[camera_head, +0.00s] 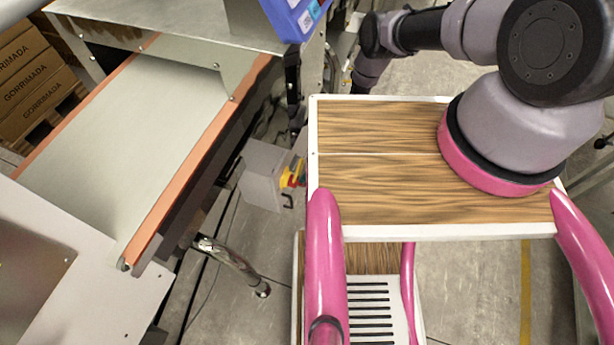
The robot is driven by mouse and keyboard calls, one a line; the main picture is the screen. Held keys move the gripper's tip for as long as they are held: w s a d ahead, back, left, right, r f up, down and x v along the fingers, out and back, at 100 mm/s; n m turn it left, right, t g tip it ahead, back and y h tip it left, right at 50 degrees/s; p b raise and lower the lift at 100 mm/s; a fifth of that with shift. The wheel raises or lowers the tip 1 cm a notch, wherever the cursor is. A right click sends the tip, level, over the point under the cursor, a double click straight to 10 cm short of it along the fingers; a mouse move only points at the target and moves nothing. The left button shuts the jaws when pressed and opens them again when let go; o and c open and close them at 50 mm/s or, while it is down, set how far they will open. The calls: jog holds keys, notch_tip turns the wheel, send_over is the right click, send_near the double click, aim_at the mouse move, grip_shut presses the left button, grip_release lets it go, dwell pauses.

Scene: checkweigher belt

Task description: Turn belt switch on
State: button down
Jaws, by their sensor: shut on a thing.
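The belt switch (293,173) is a small red and yellow control on the side of a grey box (263,174), low beside the conveyor. Its exact setting is too small to tell. The conveyor belt (150,115) is pale grey with orange side rails and carries nothing in view. My arm reaches from the right across the top, and its far end drops behind the back edge of my wood-topped base. My gripper is hidden there, so its fingers and anything between them do not show.
A metal housing (175,22) with a blue device (296,14) spans the belt's far end. Stacked cardboard boxes (38,75) stand at the far left. A grey metal panel (60,270) lies at the near left. Floor shows between the conveyor and my base, with a conveyor foot (232,263) there.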

jog(key=shift+w+a, duration=0.1)
jog(key=shift+w, duration=0.05)
jog(key=shift+c, duration=0.4)
grip_release()
jog(key=v, duration=1)
jog(key=shift+w+d, duration=0.25)
jog(key=shift+d, duration=0.05)
jog(key=shift+r, duration=0.15)
